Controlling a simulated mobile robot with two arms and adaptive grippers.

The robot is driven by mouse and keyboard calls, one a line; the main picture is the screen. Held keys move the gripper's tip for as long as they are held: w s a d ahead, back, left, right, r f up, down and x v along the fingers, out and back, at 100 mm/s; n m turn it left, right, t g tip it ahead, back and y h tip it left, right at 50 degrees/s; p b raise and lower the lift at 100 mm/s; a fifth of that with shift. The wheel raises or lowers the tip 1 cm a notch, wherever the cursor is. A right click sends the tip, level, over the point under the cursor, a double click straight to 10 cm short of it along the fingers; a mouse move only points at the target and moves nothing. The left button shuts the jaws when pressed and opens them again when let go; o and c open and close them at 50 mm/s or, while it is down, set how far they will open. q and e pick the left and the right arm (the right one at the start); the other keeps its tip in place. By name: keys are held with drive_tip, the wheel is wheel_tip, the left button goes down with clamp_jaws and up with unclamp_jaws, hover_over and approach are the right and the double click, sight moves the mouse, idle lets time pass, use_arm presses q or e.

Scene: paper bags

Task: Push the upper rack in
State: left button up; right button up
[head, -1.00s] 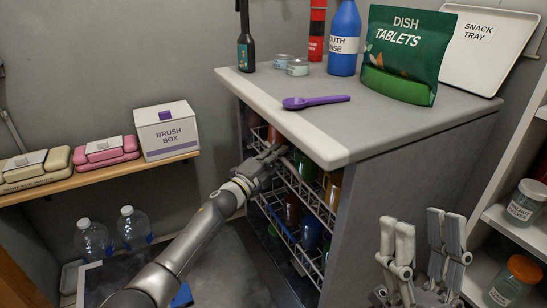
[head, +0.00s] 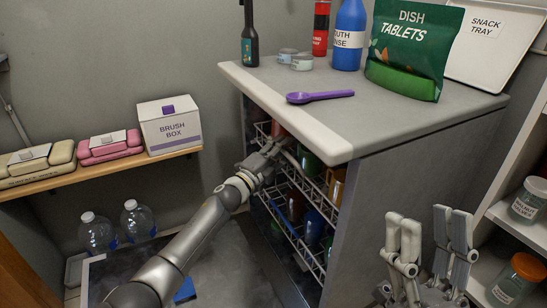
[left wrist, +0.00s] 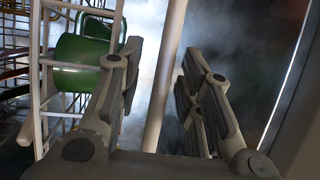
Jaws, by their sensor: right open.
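The upper rack (head: 318,198) is a white wire rack in the dishwasher under the counter, partly pulled out and holding several mugs. A green mug (head: 310,161) and an orange mug (head: 335,187) stand in it. My left gripper (head: 277,150) is at the rack's front, close under the counter edge. In the left wrist view its fingers (left wrist: 158,75) are spread, with a pale bar (left wrist: 166,75) showing between them and the green mug (left wrist: 77,62) to the left. Whether the fingers touch the bar is unclear. My right gripper (head: 431,225) is open and empty at the lower right.
A lower rack (head: 300,245) with several mugs is also partly out. The counter (head: 420,120) holds a purple spoon (head: 320,97), bottles, tins and a green pouch (head: 410,45). Shelves with jars (head: 520,275) stand at the right; a wooden shelf is at the left.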

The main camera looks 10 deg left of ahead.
use_arm(q)
drive_tip(key=v, duration=1.1)
drive_tip(key=shift+s+a, duration=0.2)
drive_tip(key=shift+s, duration=0.1)
drive_tip(key=shift+f, duration=0.1)
